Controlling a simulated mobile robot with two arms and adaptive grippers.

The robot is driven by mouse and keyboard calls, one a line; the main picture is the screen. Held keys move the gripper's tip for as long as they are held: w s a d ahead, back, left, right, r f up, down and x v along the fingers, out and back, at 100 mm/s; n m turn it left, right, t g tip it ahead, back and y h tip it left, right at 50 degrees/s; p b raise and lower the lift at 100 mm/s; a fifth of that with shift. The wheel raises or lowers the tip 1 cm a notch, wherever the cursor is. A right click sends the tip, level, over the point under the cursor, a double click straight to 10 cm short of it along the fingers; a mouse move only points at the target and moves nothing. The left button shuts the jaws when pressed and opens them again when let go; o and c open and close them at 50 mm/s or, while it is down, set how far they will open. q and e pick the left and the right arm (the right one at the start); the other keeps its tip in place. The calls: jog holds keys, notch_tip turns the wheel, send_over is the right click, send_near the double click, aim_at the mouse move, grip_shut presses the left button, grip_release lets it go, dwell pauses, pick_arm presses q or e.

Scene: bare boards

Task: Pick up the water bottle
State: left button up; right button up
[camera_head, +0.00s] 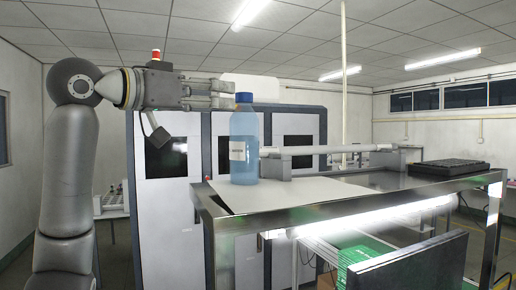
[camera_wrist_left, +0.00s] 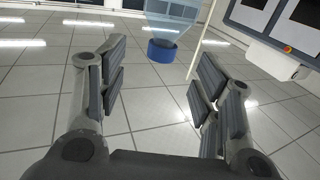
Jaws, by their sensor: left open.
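A blue translucent water bottle (camera_head: 244,135) with a darker blue cap and a white label stands upright on the white top at the left end of the metal table. My left gripper (camera_head: 231,94) is open and level, just left of the cap in the head view. In the left wrist view, the open fingers (camera_wrist_left: 157,72) have nothing between them. There the bottle (camera_wrist_left: 172,12) appears upside down at the top edge, its cap (camera_wrist_left: 162,50) beyond the fingertips and roughly between them. Most of its body is cut off there. My right gripper is not in view.
The metal table (camera_head: 310,212) carries a horizontal light bar (camera_head: 335,150) on grey blocks right of the bottle. A black tray (camera_head: 448,168) lies at the far right. Tall grey-white cabinets (camera_head: 165,210) stand behind.

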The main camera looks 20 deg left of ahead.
aim_at(240, 99)
pick_arm(q)
jog(key=p+x, duration=0.1)
jog(key=x, duration=0.2)
jog(key=shift+r+p, duration=0.25)
jog(key=shift+p, duration=0.1)
jog(key=shift+w+d, duration=0.15)
jog(key=shift+w, duration=0.2)
jog(key=p+x, duration=0.3)
jog(key=x, duration=0.1)
jog(key=shift+w+p, duration=0.2)
jog(key=shift+p, duration=0.15)
jog(key=shift+w, duration=0.3)
jog(key=shift+w+f, duration=0.1)
jog(key=shift+w, duration=0.05)
jog(key=shift+c, duration=0.7)
jog(key=c, duration=0.5)
grip_shut()
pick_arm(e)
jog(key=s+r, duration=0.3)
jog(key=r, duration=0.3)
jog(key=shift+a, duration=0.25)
